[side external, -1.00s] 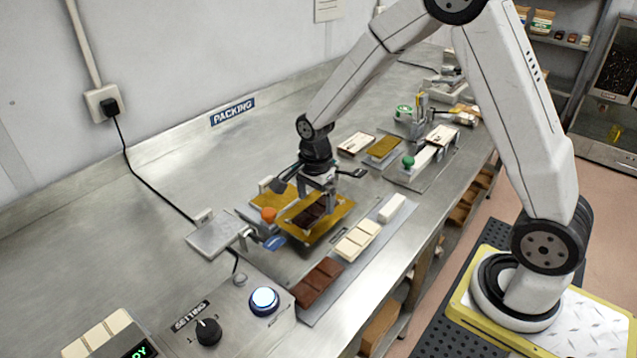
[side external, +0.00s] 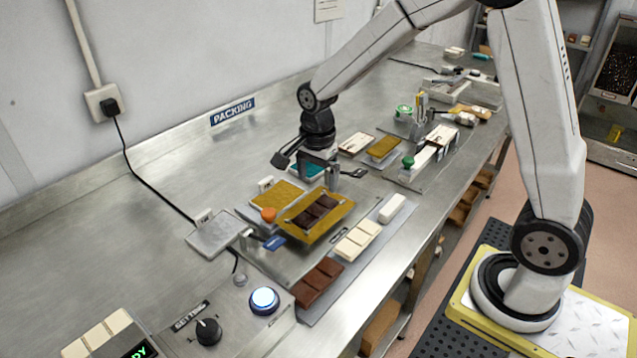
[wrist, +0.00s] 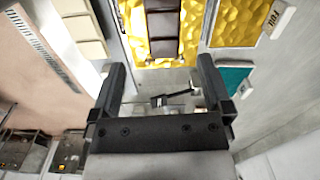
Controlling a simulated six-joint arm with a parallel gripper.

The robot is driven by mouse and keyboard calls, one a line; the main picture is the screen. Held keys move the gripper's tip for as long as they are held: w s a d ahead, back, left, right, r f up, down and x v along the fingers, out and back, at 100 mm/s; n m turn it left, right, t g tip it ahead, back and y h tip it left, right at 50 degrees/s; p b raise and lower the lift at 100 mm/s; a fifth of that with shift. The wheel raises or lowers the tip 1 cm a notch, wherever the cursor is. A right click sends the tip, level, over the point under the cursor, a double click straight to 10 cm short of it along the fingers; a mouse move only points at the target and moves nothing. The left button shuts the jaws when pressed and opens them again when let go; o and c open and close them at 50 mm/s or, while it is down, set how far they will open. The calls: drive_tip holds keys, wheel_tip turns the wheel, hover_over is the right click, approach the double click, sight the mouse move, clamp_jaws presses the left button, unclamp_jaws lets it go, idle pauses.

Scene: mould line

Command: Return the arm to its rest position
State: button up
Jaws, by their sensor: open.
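My gripper (side external: 318,178) is open and empty above the bench, just behind the gold foil sheet (side external: 318,226). A dark chocolate bar (side external: 317,209) in segments lies on that foil. In the wrist view, my gripper (wrist: 160,78) shows its two black fingers spread apart with nothing between them. The dark chocolate (wrist: 164,28) and the gold foil (wrist: 143,48) lie beyond the fingertips.
A second gold sheet (side external: 278,195) and a teal piece (side external: 308,169) lie close by. White segments (side external: 357,240) and brown segments (side external: 318,281) sit on a strip in front. A green-knobbed fixture (side external: 422,158) stands to the right.

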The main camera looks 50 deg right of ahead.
drive_tip(key=shift+s+a+n, duration=0.15)
drive_tip(key=shift+s+n, duration=0.55)
drive_tip(key=shift+n, duration=0.2)
drive_tip(key=s+n, duration=0.3)
drive_tip(key=n, duration=0.1)
drive_tip(key=s+a+n+t, duration=0.1)
drive_tip(key=s+n, duration=0.2)
drive_tip(key=n, duration=0.2)
drive_tip(key=s+f+n+t, duration=0.1)
drive_tip(key=s+n, duration=0.2)
drive_tip(key=n, duration=0.1)
drive_tip(key=shift+s+a, duration=0.25)
drive_tip(key=shift+s, duration=0.15)
drive_tip(key=shift+s+f+n, duration=0.15)
drive_tip(key=shift+s+n, duration=0.6)
drive_tip(key=shift+n, duration=0.45)
